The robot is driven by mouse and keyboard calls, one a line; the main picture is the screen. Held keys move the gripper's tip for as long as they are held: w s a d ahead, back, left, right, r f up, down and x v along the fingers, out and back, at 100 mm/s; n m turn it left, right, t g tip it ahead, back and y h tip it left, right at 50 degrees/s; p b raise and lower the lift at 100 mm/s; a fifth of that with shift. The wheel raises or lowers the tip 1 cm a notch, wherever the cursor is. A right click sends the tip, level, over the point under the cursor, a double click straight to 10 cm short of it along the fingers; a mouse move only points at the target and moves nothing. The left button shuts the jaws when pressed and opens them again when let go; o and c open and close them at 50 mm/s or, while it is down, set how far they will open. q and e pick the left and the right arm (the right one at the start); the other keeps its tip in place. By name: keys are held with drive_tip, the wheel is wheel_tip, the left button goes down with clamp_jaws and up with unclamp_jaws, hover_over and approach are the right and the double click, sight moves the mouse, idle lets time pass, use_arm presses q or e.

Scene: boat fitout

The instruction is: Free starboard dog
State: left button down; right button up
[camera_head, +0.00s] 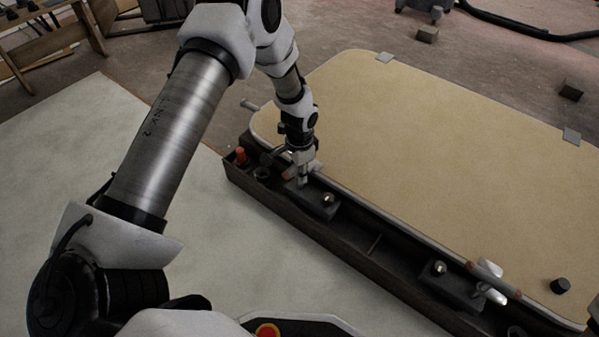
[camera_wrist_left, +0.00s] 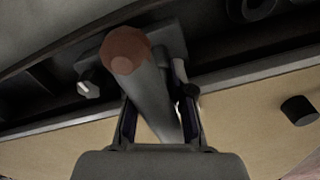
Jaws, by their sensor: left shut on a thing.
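The tan hatch panel (camera_head: 430,150) lies flat with a metal rim. A grey dog handle with a reddish-brown round end (camera_wrist_left: 127,50) runs between the fingers of my left gripper (camera_wrist_left: 158,108) in the left wrist view. My left gripper (camera_head: 303,178) is shut on this handle at the hatch's near-left edge, over a dark block (camera_head: 316,204) with a shiny knob. It hides much of the handle in the head view. A second dog (camera_head: 487,270), with a silver lever, sits on the same edge at lower right. My right gripper is not in view.
A dark trough (camera_head: 372,262) runs along the hatch's near edge; an orange-red piece (camera_head: 241,155) stands at its left end. A black knob (camera_head: 559,286) stands on the panel at lower right. Pale floor (camera_head: 60,160) at left is open.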

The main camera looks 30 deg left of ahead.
use_arm(q)
drive_tip(key=shift+r+m+p, duration=0.2)
drive_tip(key=shift+m+p, duration=0.6)
drive_tip(key=shift+p, duration=0.25)
drive_tip(key=shift+m+p, duration=0.65)
drive_tip(key=shift+m, duration=0.15)
drive_tip(key=m+p, duration=0.1)
drive_tip(key=m, duration=0.2)
drive_tip(key=shift+f+m+p, duration=0.1)
drive_tip(key=shift+m+p, duration=0.2)
drive_tip(key=m, duration=0.2)
drive_tip(key=shift+m, duration=0.4)
drive_tip(key=m, duration=0.2)
drive_tip(key=shift+f+m, duration=0.1)
drive_tip(key=shift+m, duration=0.2)
drive_tip(key=m, duration=0.5)
drive_tip(key=shift+m, duration=0.4)
